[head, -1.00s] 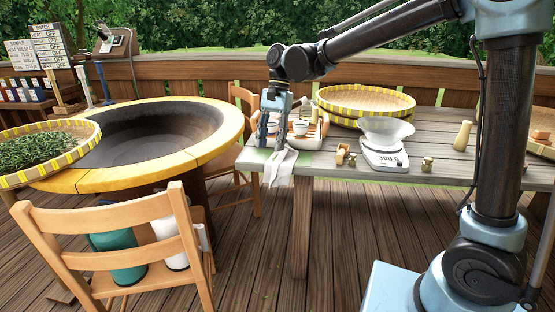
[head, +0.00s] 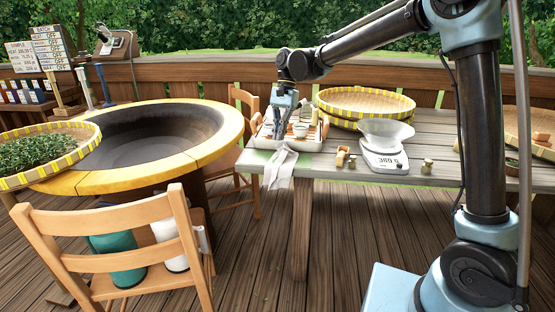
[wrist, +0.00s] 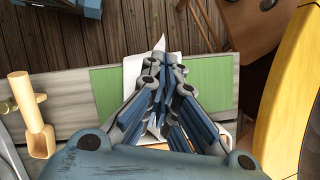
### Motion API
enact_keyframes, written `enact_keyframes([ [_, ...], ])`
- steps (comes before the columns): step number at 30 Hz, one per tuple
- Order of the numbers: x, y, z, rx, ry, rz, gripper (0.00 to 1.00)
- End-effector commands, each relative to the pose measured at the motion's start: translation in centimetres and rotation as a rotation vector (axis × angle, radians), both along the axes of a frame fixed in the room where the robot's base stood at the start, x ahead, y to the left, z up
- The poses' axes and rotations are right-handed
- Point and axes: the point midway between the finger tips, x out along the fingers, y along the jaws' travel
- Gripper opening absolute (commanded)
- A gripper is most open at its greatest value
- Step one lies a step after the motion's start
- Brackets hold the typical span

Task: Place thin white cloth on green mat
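The thin white cloth (head: 281,178) lies at the left end of the wooden table and drapes over its front edge. In the wrist view the cloth (wrist: 133,70) lies over the green mat (wrist: 210,82), partly hidden behind my fingers. The mat (head: 303,160) lies flat on the table and shows to the right of the cloth in the head view. My gripper (wrist: 168,68) points down at the cloth, and its fingertips are close together there. Whether the fingers pinch the cloth is hidden.
A tray with cups (head: 306,128) stands just behind my gripper. Yellow-rimmed baskets (head: 362,101), a scale (head: 384,157) and small wooden items are farther right. The round pan (head: 150,130) and a chair (head: 244,160) stand to the left. Open deck lies in front of the table.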

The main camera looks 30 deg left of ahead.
Motion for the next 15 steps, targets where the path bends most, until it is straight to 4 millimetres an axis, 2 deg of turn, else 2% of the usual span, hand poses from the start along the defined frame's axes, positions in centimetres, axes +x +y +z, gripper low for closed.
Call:
enact_keyframes([
  [1, 1.2, 0.3, -0.2, 0.0, 0.0, -0.003, 0.0],
  [15, 10.2, 2.3, -1.3, -0.001, -0.001, -0.002, 0.0],
])
